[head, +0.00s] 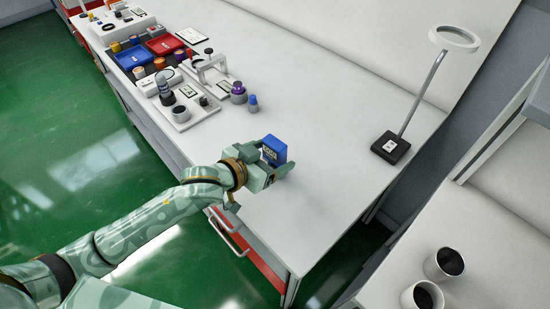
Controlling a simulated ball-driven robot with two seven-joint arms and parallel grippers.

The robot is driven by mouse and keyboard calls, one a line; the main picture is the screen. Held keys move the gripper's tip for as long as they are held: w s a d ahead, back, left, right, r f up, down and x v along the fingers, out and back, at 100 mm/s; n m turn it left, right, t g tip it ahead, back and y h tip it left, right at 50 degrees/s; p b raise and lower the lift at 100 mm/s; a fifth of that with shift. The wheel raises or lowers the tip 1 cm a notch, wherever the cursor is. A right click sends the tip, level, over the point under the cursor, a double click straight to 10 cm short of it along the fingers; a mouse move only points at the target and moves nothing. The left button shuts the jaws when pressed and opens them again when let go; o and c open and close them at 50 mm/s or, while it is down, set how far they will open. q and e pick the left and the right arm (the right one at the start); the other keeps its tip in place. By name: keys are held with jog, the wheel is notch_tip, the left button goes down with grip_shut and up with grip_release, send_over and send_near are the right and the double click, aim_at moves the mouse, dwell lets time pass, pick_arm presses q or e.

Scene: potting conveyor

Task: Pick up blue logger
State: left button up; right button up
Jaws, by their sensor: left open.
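A small blue box, the blue logger (273,149), stands on the white bench top near its front edge, with a pale label on its front. My left gripper (276,164) is at the logger, reaching in from the left, and is open. One finger shows in front of the logger's lower part and hides its base. The far finger is mostly hidden, so I cannot tell whether the logger is fully between the fingers or touched by them. My right gripper is not in view.
A ring lamp (391,147) on a black base stands to the right. A small blue-capped bottle (253,104) and a purple-topped jar (238,94) stand behind. Trays and instruments crowd the far left. Two white pots (444,264) stand lower right. The bench right of the logger is clear.

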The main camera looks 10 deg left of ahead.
pick_arm(q)
jog(key=shift+x, duration=0.95)
jog(key=shift+a, duration=0.1)
jog(key=c, duration=1.2)
jog(key=shift+o, duration=0.2)
